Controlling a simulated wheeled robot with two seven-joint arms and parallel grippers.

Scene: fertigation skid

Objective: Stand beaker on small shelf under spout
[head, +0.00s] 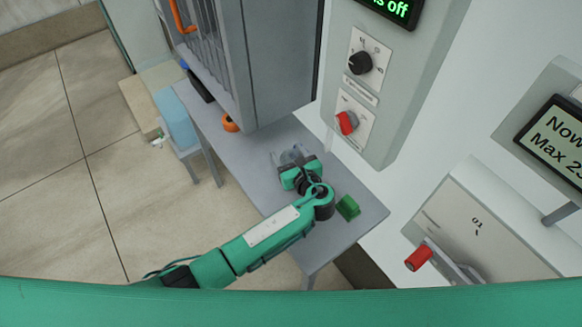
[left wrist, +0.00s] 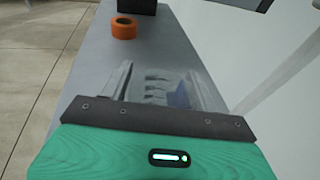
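A clear beaker (left wrist: 160,88) with dark marks and a blue patch shows between the fingers of my left gripper (left wrist: 163,92) in the left wrist view. In the head view the beaker (head: 297,155) is a faint clear shape at the tips of my left gripper (head: 291,158), low over the grey bench. The fingers stand well apart on either side of the beaker; whether they press on it cannot be told. Whether the beaker touches the bench is also unclear. I cannot make out the spout or small shelf. My right gripper is not in view.
The grey bench (head: 240,150) holds an orange ring (head: 229,122) and a green block (head: 348,207). A grey cabinet (head: 277,70) stands behind. A panel with a black knob (head: 360,63) and red knob (head: 346,122) is at right, with a red-handled lever (head: 418,258) below.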

